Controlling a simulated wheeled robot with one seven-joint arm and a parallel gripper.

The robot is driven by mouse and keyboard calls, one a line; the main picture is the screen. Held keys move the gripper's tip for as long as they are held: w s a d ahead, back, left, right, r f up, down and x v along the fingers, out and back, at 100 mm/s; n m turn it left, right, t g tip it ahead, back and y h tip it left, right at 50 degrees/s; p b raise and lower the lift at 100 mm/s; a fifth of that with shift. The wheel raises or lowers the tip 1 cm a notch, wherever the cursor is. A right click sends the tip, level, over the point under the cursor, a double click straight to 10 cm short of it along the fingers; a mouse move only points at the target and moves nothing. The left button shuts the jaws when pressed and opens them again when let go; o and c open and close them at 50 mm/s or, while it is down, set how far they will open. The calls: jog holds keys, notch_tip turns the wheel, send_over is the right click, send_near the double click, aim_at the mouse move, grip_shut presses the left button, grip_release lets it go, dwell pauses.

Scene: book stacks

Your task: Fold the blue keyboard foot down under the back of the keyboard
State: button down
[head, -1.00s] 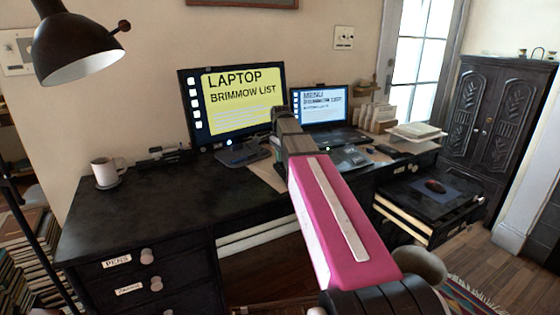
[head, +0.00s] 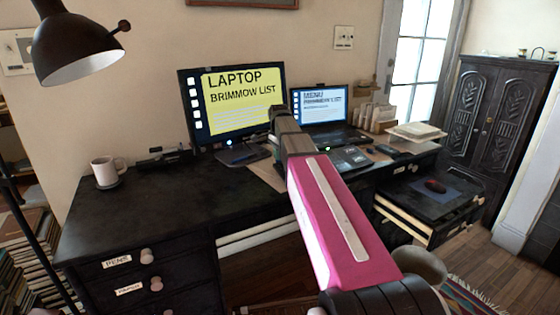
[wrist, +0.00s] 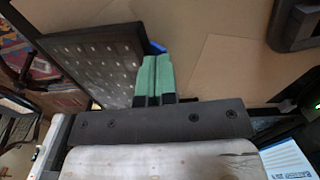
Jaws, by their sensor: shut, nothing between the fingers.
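The keyboard (wrist: 85,65) shows in the wrist view as a dark slab with rows of pale keys, left of my fingers. The blue keyboard foot (wrist: 157,47) is a small blue piece at its right edge, just past my fingertips and partly hidden by them. My gripper (wrist: 153,62) has two green fingers, closed together and empty, very close to the foot. I cannot tell whether they touch it. In the head view my arm covers the keyboard and the fingers.
Brown paper (wrist: 235,65) lies right of the fingers. The monitor (head: 232,100) and laptop (head: 320,103) stand at the back of the desk. A mug (head: 103,170) stands at the left. An open drawer (head: 400,215) juts out at the right. The desk's left part is clear.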

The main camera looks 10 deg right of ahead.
jog(key=shift+w+a+f, duration=0.1)
jog(key=shift+w+a, duration=0.15)
jog(key=shift+w, duration=0.5)
dwell(0.9)
jog(key=shift+w+a, duration=0.2)
jog(key=shift+w, duration=0.4)
notch_tip(320, 180, up, 10)
dwell(1.0)
jog(key=shift+s, duration=0.1)
